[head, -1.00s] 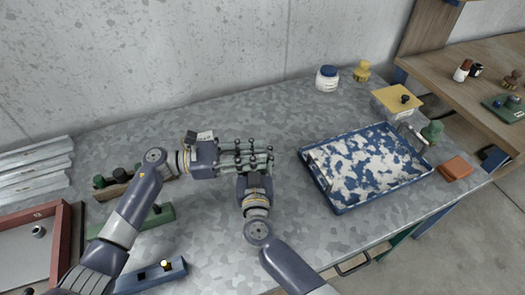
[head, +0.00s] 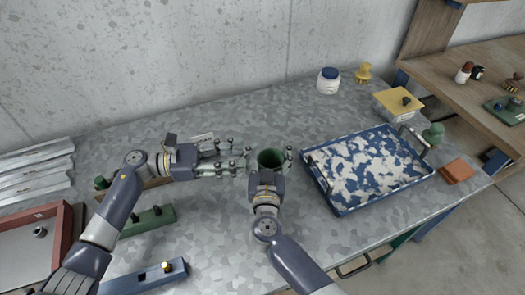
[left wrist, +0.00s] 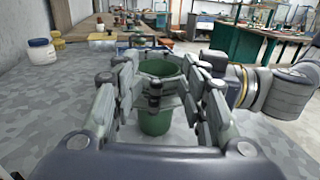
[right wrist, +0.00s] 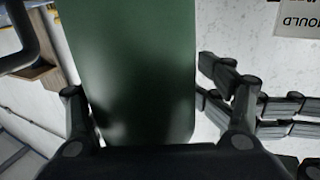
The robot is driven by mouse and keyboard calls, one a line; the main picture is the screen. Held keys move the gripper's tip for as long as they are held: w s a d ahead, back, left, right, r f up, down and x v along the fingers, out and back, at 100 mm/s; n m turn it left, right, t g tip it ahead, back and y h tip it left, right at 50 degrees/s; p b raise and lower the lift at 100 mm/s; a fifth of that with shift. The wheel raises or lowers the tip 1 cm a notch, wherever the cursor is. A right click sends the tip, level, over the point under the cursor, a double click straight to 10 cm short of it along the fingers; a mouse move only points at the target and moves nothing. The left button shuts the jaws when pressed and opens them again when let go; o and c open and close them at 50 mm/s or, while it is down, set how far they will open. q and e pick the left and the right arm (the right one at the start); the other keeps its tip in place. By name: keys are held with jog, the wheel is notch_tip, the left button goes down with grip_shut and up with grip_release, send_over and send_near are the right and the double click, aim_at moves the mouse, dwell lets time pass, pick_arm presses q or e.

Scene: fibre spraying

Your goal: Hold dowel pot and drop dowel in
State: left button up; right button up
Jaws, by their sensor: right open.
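A green open-topped pot (head: 271,159) stands upright on the metal table. My right gripper (head: 270,155) is open, with its fingers on either side of the pot; I cannot tell whether they touch it. The pot's wall (right wrist: 140,70) fills the middle of the right wrist view. My left gripper (head: 238,158) is open and empty, just left of the pot, which shows between its fingers in the left wrist view (left wrist: 155,122). A blue block (head: 145,280) at the front left holds a yellow-topped peg (head: 167,267), possibly a dowel. The pot's inside bottom is hidden.
A blue tray with white patches (head: 365,170) stands right of the pot. A green block (head: 148,220) and a red-rimmed tray (head: 62,235) lie at left. A white jar (head: 328,82) stands at the back.

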jog(key=shift+s+a+f, duration=0.3)
jog(key=shift+s+a, duration=0.1)
jog(key=shift+s, duration=0.15)
pick_arm(q)
jog(key=shift+d+r, duration=0.2)
pick_arm(e)
jog(key=s, duration=0.7)
jog(key=shift+d+r, duration=0.3)
jog(key=shift+d, duration=0.05)
pick_arm(q)
jog(key=shift+s+f, duration=0.1)
pick_arm(e)
jog(key=shift+w+r, duration=0.1)
